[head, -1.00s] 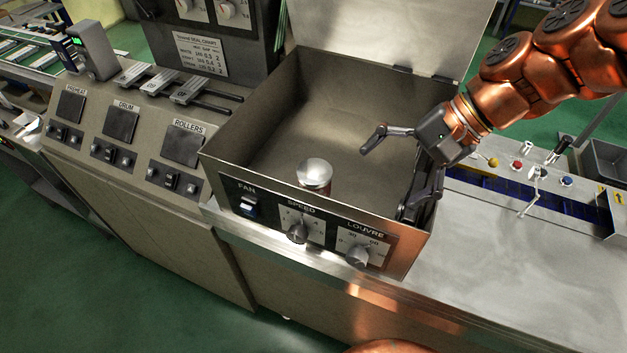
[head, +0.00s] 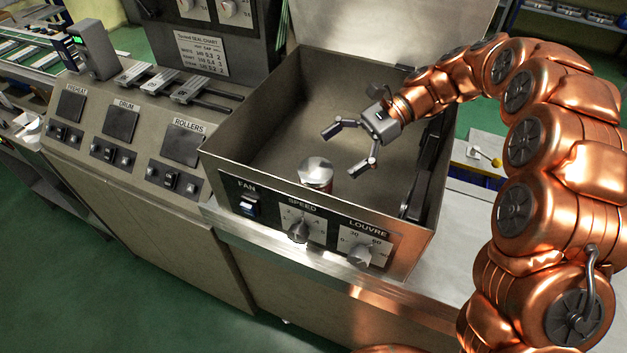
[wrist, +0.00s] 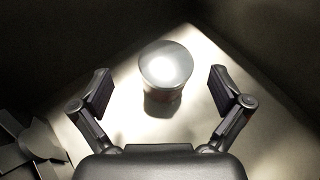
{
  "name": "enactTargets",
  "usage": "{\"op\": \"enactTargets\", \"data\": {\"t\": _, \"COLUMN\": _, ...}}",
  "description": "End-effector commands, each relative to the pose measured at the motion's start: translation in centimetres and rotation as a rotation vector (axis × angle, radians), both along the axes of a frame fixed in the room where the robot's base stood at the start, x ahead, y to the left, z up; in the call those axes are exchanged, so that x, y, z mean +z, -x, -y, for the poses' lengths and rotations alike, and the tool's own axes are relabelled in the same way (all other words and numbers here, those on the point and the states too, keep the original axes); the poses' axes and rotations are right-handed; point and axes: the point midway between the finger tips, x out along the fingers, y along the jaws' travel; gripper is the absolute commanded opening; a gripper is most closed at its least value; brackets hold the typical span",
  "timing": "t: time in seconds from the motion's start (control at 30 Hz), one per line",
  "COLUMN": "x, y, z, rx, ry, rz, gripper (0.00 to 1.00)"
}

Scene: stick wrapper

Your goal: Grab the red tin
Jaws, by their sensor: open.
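The tin (head: 315,175) stands upright inside the open metal box, close to its front wall. Its silvery lid shows best, with a strip of reddish side below it; the front wall hides its lower part in the head view. My gripper (head: 341,150) is open and empty inside the box, just to the right of and behind the tin. In the wrist view the tin (wrist: 164,78) lies ahead, roughly midway between the spread fingers (wrist: 160,92) and a little beyond their tips. Neither finger visibly touches it.
The metal box (head: 262,120) has walls on all sides and a raised lid (head: 355,25) at the back. Its front panel carries a fan switch (head: 250,207) and knobs (head: 298,230). A dark slotted part (head: 425,170) lines the right wall. The box floor left of the tin is clear.

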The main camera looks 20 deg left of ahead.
Motion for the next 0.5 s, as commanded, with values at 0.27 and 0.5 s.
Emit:
{"op": "enactTargets", "data": {"t": 0.27, "x": -1.9, "y": -0.8, "z": -0.8, "rx": -0.009, "ry": 0.017, "rz": -0.088, "gripper": 1.00}}
{"op": "enactTargets", "data": {"t": 0.5, "x": -2.4, "y": 0.4, "z": -2.0, "rx": -0.006, "ry": 0.017, "rz": -0.095, "gripper": 1.00}}
